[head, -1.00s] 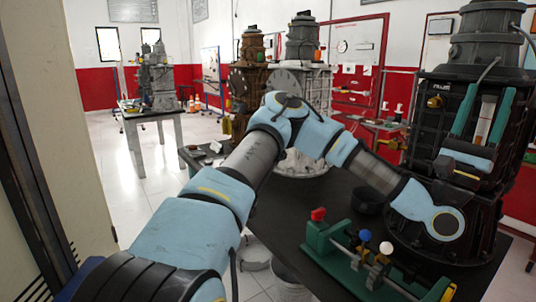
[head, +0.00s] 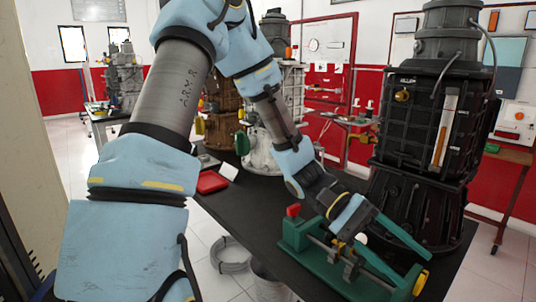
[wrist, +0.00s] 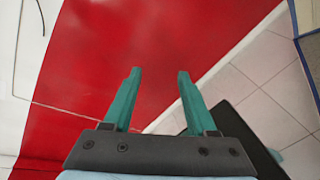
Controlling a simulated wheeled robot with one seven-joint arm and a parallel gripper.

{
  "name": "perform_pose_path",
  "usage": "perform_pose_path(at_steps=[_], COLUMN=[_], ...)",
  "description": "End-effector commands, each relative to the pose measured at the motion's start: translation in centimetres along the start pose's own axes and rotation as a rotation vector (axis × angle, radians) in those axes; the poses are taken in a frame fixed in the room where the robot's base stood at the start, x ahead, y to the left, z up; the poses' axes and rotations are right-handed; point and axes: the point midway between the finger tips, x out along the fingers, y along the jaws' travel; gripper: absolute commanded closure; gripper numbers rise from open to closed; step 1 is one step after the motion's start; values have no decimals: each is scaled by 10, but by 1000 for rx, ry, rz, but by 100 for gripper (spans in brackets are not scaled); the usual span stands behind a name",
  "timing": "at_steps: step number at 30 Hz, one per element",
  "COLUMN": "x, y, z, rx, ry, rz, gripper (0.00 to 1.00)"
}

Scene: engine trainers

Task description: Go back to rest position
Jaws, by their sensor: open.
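My gripper (head: 416,271) is at the lower right of the head view, with its two green fingers spread and pointing down and to the right. It appears in front of or over the green bench fixture (head: 292,236) and hides part of it; I cannot tell the gap. In the wrist view my gripper (wrist: 158,74) is open, and nothing shows between its fingers. My blue-covered arm reaches across the head view from the lower left, bent at the top.
A dark engine (head: 405,150) stands just behind my gripper on the black table (head: 245,205). A red tray (head: 212,181) lies farther left. A bucket (head: 270,287) and a coiled hose (head: 230,256) are on the floor. The wrist view faces a red wall panel (wrist: 160,40) and floor tiles.

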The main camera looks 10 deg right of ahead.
Motion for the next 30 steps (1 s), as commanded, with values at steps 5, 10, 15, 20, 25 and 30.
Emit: perform_pose_path(at_steps=[5, 10, 15, 20, 25, 30], x=[-83, -182, -263, -300, -307, -307], y=[-100, -168, -202, -213, -215, -214], z=[-4, 15, 48, 69, 74, 73], rx=[-90, -166, -205, -210, -212, -211], ry=[301, 611, 875, 1007, 1032, 1029], rz=[-392, -682, -868, -947, -961, -961], gripper=[43, 43, 43, 43, 43, 43])
